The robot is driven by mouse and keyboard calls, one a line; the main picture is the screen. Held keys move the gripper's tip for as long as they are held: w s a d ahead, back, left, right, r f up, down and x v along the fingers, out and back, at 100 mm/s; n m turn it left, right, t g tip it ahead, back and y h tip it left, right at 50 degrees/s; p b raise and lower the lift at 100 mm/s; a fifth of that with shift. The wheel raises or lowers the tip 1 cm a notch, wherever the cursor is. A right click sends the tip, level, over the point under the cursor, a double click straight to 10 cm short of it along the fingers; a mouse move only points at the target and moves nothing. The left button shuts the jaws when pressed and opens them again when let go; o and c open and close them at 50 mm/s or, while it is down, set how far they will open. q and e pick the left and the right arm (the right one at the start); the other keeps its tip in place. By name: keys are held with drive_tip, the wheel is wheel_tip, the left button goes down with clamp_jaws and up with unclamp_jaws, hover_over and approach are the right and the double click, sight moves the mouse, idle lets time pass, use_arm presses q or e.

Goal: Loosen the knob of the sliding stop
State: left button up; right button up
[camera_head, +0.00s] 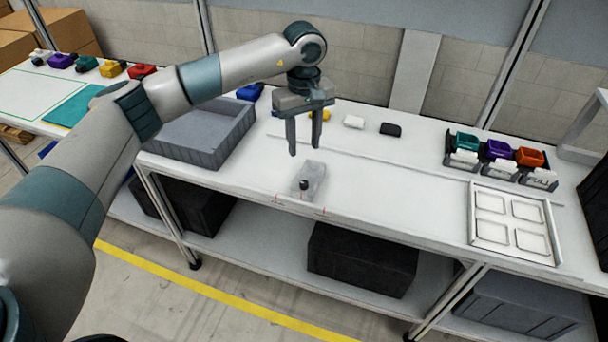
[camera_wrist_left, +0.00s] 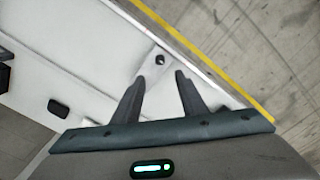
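The sliding stop (camera_head: 313,176) is a light grey block on the white table near its front edge. Its small black knob (camera_head: 304,184) stands on the front end. In the left wrist view the knob (camera_wrist_left: 160,59) shows beyond the fingertips, a little left of the middle of the gap. My left gripper (camera_head: 305,147) hangs above and behind the stop, fingers pointing down. It is open and empty, and it does not touch the knob. It also shows in the left wrist view (camera_wrist_left: 160,77), with the two fingers apart. My right gripper is not in view.
A grey bin (camera_head: 205,140) stands left of my gripper. A white block (camera_head: 354,122) and a black block (camera_head: 390,129) lie behind. A white tray (camera_head: 490,243) with recesses and several coloured bins (camera_head: 497,149) are at the right. The tabletop around the stop is clear.

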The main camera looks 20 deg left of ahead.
sight(304, 183)
use_arm(q)
wheel_tip(304, 183, down, 11)
drive_tip(key=p, duration=0.4)
drive_tip(key=shift+f, duration=1)
clamp_jaws()
